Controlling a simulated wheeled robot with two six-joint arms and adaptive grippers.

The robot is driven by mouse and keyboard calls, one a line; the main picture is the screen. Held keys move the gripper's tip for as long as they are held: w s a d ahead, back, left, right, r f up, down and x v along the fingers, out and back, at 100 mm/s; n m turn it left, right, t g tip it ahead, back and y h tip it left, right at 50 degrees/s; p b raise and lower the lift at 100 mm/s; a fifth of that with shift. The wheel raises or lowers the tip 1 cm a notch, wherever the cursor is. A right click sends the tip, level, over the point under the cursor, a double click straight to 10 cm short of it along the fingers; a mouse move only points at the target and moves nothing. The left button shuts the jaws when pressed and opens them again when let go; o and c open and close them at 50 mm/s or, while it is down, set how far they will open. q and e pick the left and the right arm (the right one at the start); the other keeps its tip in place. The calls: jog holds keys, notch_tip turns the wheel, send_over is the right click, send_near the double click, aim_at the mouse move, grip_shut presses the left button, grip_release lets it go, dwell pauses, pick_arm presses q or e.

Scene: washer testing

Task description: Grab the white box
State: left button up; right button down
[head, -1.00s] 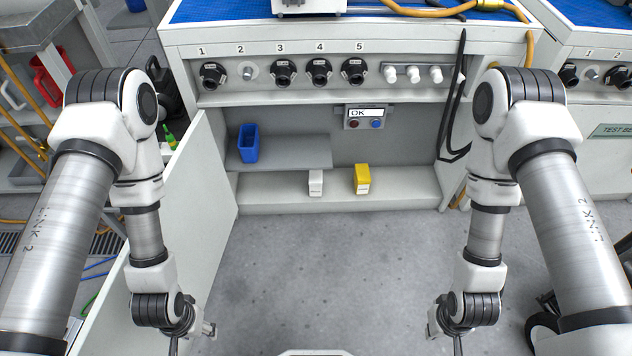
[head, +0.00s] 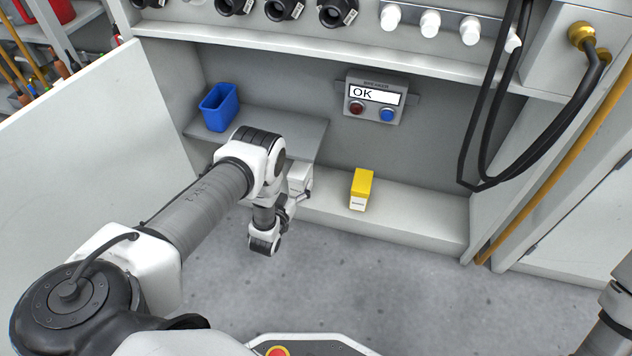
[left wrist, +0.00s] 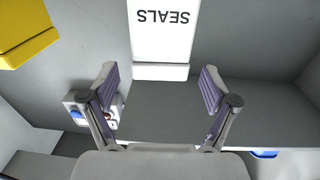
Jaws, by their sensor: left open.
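The white box (head: 299,176) stands on the low shelf, partly hidden behind my left arm and gripper in the head view. In the left wrist view the white box (left wrist: 162,30) shows its printed word SEALS upside down. My left gripper (head: 303,195) is at the box in the head view. In the left wrist view my left gripper (left wrist: 160,80) is open, with one finger toward each side of the box's near end. No finger visibly presses on the box. My right gripper is out of view.
A yellow box (head: 361,188) stands to the right on the same shelf (head: 425,220). A blue bin (head: 219,107) sits on the raised shelf (head: 285,128). A panel reading OK (head: 375,97) is on the back wall. Black cables (head: 490,130) hang at the right. An open door panel (head: 70,150) stands at the left.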

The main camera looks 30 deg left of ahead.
aim_at(300, 167)
pick_arm(q)
jog(key=w+b, duration=0.2)
jog(key=w, duration=0.1)
jog(key=w+b, duration=0.1)
jog(key=shift+w+a+f, duration=0.15)
jog(key=shift+w+a, duration=0.05)
jog(key=shift+a, duration=0.2)
jog(key=shift+w, duration=0.35)
jog(key=shift+r, duration=0.25)
jog(key=c, duration=1.4)
jog(key=shift+a, duration=0.1)
jog(key=shift+c, duration=0.2)
